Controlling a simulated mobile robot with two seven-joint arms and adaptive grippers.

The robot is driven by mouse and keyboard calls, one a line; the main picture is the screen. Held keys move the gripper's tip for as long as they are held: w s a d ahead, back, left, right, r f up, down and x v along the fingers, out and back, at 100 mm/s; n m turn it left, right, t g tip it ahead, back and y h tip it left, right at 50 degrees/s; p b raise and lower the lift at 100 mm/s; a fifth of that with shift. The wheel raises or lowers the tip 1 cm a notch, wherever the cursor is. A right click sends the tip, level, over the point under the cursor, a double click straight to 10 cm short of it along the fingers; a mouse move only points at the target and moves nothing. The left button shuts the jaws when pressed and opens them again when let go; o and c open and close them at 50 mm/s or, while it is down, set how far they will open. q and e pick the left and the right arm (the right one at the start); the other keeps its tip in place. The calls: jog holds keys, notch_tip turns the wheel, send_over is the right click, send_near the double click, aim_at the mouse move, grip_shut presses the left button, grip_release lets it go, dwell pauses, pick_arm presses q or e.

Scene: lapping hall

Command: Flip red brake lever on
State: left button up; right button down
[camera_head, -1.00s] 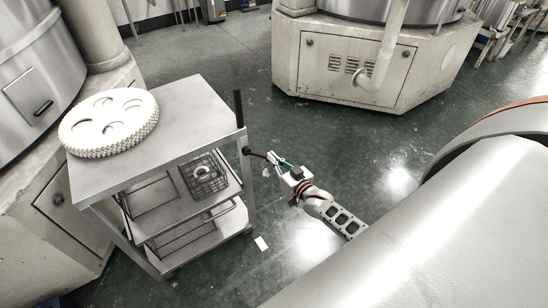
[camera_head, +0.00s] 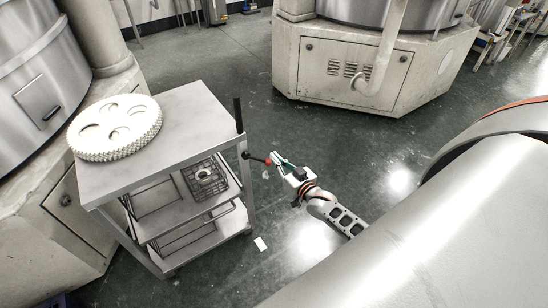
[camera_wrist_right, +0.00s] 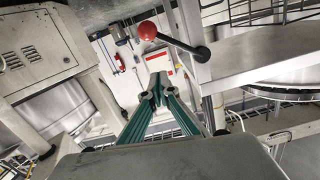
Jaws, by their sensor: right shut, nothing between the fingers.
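The brake lever is a black rod with a red ball knob (camera_head: 268,162), sticking out sideways from the right corner post of a steel cart in the head view. In the right wrist view the red knob (camera_wrist_right: 147,30) is at the top, with its black arm running right to a round black pivot on the cart. My right gripper (camera_head: 277,158) is right beside the knob in the head view, its green-edged fingers pointing at the lever. In the right wrist view its closed fingertips (camera_wrist_right: 158,84) appear below the knob with nothing between them. Contact with the knob cannot be told. My left gripper is out of view.
The steel cart (camera_head: 190,103) carries a pale gear-edged disc (camera_head: 114,127) on top and a wire basket (camera_head: 205,178) on a lower shelf. A black upright handle (camera_head: 238,115) rises at its corner. Large machines stand behind and left.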

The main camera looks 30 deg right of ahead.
jog(key=s, duration=0.8)
jog(key=shift+r, duration=0.15)
